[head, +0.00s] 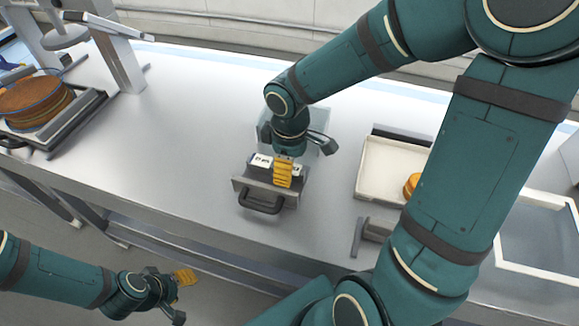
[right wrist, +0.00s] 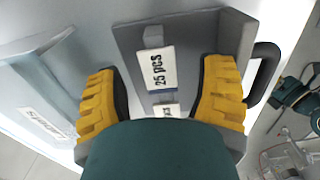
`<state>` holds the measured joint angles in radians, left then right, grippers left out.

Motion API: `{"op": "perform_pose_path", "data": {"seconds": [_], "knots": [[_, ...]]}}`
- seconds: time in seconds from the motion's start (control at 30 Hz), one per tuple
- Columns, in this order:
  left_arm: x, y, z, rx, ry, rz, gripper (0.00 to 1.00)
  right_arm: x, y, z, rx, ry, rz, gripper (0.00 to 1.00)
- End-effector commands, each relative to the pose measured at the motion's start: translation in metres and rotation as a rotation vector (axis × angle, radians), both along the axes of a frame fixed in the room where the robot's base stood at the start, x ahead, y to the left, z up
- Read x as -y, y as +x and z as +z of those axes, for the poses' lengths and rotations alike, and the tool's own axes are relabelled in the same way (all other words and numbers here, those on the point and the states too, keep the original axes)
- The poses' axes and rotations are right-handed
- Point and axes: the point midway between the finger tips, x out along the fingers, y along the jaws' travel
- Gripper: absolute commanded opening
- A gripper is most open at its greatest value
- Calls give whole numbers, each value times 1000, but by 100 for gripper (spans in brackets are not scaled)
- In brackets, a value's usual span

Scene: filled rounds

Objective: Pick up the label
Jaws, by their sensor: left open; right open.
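A white label (right wrist: 156,68) reading "25 pcs" lies in a grey tray (right wrist: 205,28) in the right wrist view. A second label (right wrist: 167,109) is partly hidden behind my wrist. No contact with a label shows. My left gripper (head: 178,290) is open and empty, low in front of the table.
The tray has a dark handle (head: 261,205) at the table's front. A clear box (right wrist: 45,90) is beside it. A white tray (head: 372,175) with orange rounds (head: 411,185) is at the right. A stack of brown rounds (head: 32,100) stands far left. The table between is clear.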

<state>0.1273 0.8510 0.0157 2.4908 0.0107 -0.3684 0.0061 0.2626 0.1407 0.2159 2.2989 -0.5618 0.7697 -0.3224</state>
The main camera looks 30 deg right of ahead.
Motion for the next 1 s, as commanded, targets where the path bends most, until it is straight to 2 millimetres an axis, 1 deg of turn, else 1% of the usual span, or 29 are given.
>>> {"op": "perform_pose_path", "data": {"seconds": [0.2,0.5,0.57,0.6,0.67,0.7,0.73,1.0], "knots": [[0,0,-3,0,0,0,46,0,0,-4,0,0,0,69],[0,0,-3,0,0,0,46,0,0,-4,0,0,0,69],[0,0,-3,0,0,0,46,0,0,-4,0,0,0,56],[0,0,-3,0,0,0,46,0,0,-4,0,0,0,47],[0,0,-3,0,0,0,46,0,0,-4,0,0,0,32],[0,0,-3,0,0,0,46,0,0,-4,0,0,0,23],[0,0,-3,0,0,0,46,0,0,-4,0,0,0,22],[0,0,-3,0,0,0,46,0,0,-4,0,0,0,21]]}}
